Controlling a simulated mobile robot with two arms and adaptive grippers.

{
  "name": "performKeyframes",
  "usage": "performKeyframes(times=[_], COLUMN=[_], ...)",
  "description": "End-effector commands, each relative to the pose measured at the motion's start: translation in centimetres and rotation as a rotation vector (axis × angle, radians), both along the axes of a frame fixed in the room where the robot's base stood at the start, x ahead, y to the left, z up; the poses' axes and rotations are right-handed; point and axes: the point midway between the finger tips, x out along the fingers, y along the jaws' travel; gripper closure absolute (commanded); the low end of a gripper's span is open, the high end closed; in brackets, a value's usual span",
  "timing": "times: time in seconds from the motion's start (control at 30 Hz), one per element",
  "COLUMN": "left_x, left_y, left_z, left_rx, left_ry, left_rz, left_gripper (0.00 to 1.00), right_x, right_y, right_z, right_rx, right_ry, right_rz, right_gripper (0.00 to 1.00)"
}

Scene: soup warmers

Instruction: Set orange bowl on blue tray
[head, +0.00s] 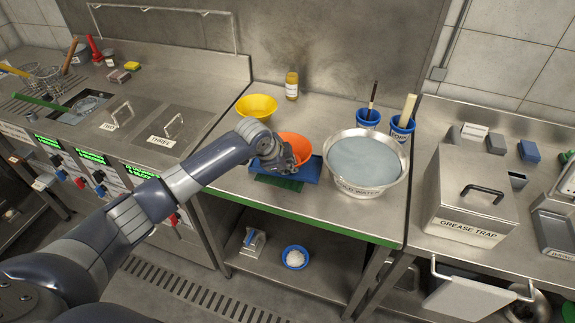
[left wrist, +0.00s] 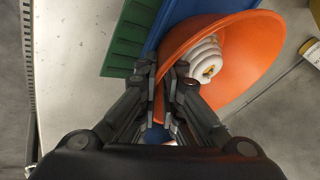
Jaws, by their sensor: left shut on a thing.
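The orange bowl (head: 296,147) is at the blue tray (head: 316,169) on the steel table. In the left wrist view the orange bowl (left wrist: 253,40) appears tilted, with a white ribbed piece inside it. My left gripper (head: 282,160) is shut on the bowl's rim, and its fingers (left wrist: 167,95) pinch the rim's near edge. The blue tray (left wrist: 178,10) runs right beside and under the bowl in the wrist view. I cannot tell whether the bowl touches the tray. The arm hides part of the bowl and tray. My right gripper is not in view.
A green mat (head: 278,183) lies at the tray's front. A yellow bowl (head: 257,106) and a jar (head: 292,86) stand behind. A large cold water basin (head: 366,165) stands close on the right, with blue cups (head: 368,118) behind it. The table's front right is clear.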

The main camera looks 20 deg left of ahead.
Motion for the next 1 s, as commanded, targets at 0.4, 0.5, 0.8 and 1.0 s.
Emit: performKeyframes(times=[0.4,0.5,0.8,1.0], left_x=[0.0,0.0,-0.5,-2.2], left_y=[0.0,0.0,0.3,1.0], left_z=[-0.3,-0.3,1.1,4.1], left_rx=[0.0,0.0,0.0,0.0], left_ry=[0.0,0.0,-0.002,-0.003], left_rz=[0.0,0.0,0.0,0.0], left_gripper=[0.73,0.73,0.73,0.73], right_x=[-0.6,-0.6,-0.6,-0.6], right_y=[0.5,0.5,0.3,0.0], right_z=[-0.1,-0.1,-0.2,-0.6], right_rx=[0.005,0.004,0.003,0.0], right_ry=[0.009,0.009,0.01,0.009], right_rz=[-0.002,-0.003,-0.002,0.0], right_gripper=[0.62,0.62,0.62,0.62])
